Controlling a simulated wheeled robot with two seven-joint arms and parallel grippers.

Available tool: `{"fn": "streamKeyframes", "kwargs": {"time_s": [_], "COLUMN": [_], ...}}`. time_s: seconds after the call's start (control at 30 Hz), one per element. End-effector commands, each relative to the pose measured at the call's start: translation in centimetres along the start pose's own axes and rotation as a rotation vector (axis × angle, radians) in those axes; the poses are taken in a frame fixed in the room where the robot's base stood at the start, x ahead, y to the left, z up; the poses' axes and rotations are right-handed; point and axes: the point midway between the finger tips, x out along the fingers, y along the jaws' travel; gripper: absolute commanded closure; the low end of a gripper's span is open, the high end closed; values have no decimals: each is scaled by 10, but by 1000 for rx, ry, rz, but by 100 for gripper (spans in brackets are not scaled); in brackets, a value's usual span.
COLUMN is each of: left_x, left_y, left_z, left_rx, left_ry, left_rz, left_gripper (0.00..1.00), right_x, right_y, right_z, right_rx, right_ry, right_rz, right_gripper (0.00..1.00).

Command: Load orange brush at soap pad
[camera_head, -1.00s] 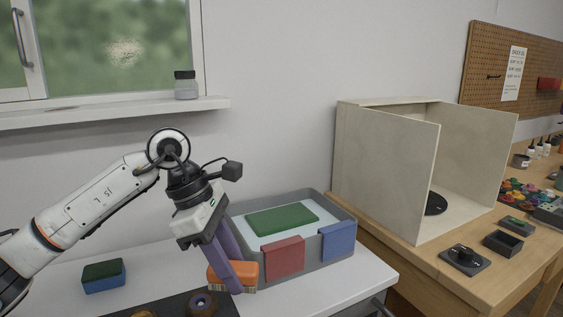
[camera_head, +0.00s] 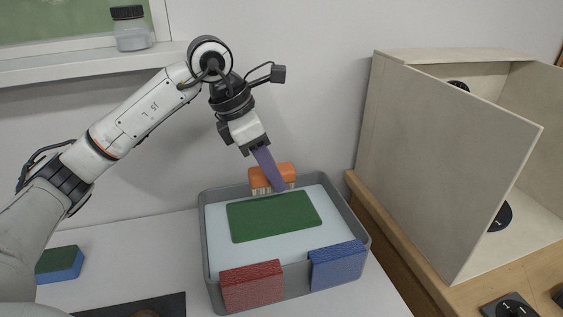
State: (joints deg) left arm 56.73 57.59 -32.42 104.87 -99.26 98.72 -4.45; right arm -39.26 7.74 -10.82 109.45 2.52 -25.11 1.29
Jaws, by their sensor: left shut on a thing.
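The orange brush (camera_head: 271,176) has an orange body and pale bristles underneath. My left gripper (camera_head: 277,184), with purple fingers, is shut on it and holds it at the back edge of the grey tray. The green soap pad (camera_head: 274,215) lies flat in the tray on a pale surface, just in front of the brush. I cannot tell whether the bristles touch anything. My right gripper is not in view.
The grey tray (camera_head: 212,288) has a red block (camera_head: 252,287) and a blue block (camera_head: 338,265) at its front wall. A green-and-blue sponge (camera_head: 60,264) lies at left. A beige booth (camera_head: 450,150) stands at right. A jar (camera_head: 131,28) sits on the sill.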

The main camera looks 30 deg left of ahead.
Motion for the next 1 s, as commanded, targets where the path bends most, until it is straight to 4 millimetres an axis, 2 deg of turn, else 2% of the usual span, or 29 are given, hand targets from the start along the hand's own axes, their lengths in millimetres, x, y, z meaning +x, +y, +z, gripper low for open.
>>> {"fn": "streamKeyframes", "kwargs": {"time_s": [0.47, 0.63, 0.8, 1.0], "left_x": [45, 52, 52, 52], "left_y": [0, 0, 0, 0], "left_z": [-19, -22, -22, -22], "left_rx": [1, 1, 1, 1], "left_ry": [1, 0, -1, -1], "left_rz": [-1, 0, 0, 0], "left_gripper": [87, 87, 87, 87], "right_x": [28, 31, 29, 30], "right_y": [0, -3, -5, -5], "right_z": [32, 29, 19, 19], "right_rx": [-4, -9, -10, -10], "right_ry": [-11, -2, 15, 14], "right_rz": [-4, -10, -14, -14], "right_gripper": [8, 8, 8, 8]}}
